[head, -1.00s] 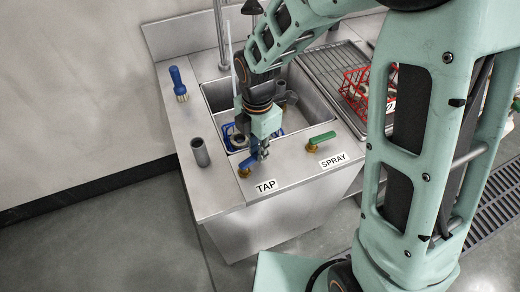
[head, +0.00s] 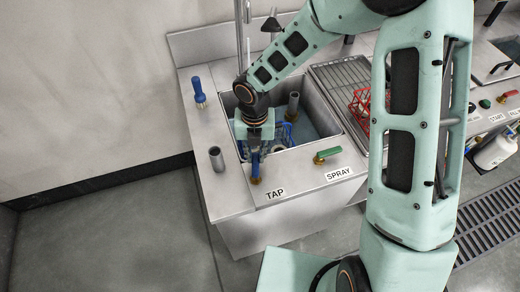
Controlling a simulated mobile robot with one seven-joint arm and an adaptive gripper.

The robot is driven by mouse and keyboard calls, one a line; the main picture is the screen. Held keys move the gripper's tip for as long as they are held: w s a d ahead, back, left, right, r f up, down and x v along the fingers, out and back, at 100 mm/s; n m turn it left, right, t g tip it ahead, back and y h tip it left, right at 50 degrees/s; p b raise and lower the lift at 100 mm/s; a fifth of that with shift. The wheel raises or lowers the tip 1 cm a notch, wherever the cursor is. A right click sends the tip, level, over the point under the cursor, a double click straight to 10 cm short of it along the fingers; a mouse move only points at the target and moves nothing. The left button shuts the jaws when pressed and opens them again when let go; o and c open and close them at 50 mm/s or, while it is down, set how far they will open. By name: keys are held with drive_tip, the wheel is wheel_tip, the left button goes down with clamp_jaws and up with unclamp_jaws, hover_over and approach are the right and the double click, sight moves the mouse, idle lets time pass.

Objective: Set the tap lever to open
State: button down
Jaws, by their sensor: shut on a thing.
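The tap valve (head: 256,180) is a brass fitting on the front ledge of the steel sink, behind the TAP label (head: 275,193). Its blue lever (head: 255,168) points back from the valve towards the basin. My gripper (head: 255,158) reaches down from above and is shut on the blue lever. The fingers hide much of the lever, so its exact angle is hard to tell.
To the right is the spray valve with a green lever (head: 328,153) and its SPRAY label (head: 339,174). A grey upright tube (head: 216,158) stands left of the tap. A blue-handled brush (head: 199,91) is on the left ledge. A red rack (head: 361,103) sits on the drainer.

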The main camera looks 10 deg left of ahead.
drive_tip(key=shift+s+a+n+p, duration=0.15)
drive_tip(key=shift+a+n+p, duration=0.25)
drive_tip(key=shift+n+p, duration=0.4)
drive_tip(key=shift+s+a+n+p, duration=0.15)
drive_tip(key=shift+a+n+p, duration=0.3)
drive_tip(key=shift+n, duration=0.65)
drive_tip(key=c, duration=1.8)
unclamp_jaws()
drive_tip(key=shift+c, duration=0.2)
wheel_tip(320, 180, up, 12)
